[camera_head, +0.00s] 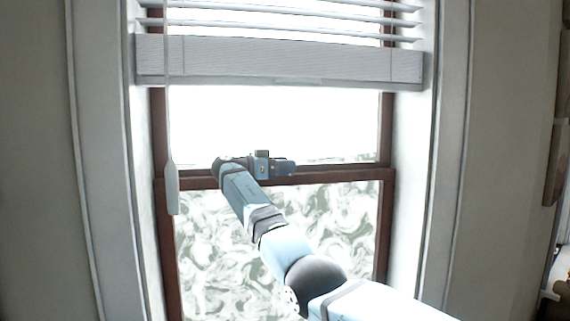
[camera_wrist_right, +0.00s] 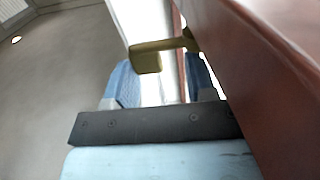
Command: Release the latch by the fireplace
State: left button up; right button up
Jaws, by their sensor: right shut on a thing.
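The latch (camera_wrist_right: 147,60) is a brass lever with a blocky end, on the dark red-brown window rail in the right wrist view. My right gripper (camera_head: 284,168) is at the window's middle rail in the head view, its arm reaching up from the lower right. In the wrist view its two blue fingers (camera_wrist_right: 160,72) stand on either side of the latch lever, shut on it. The latch is not distinguishable in the head view, where my gripper covers that part of the rail. My left gripper is not in view.
The red-brown window rail (camera_head: 340,174) crosses between clear upper glass and patterned lower glass. White blinds (camera_head: 280,60) hang above the gripper, and a blind wand (camera_head: 172,188) hangs at left. White window frame sides (camera_head: 105,160) flank the opening.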

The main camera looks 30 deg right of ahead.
dwell(0.3)
jog(key=o, duration=0.9)
jog(key=shift+o, duration=0.2)
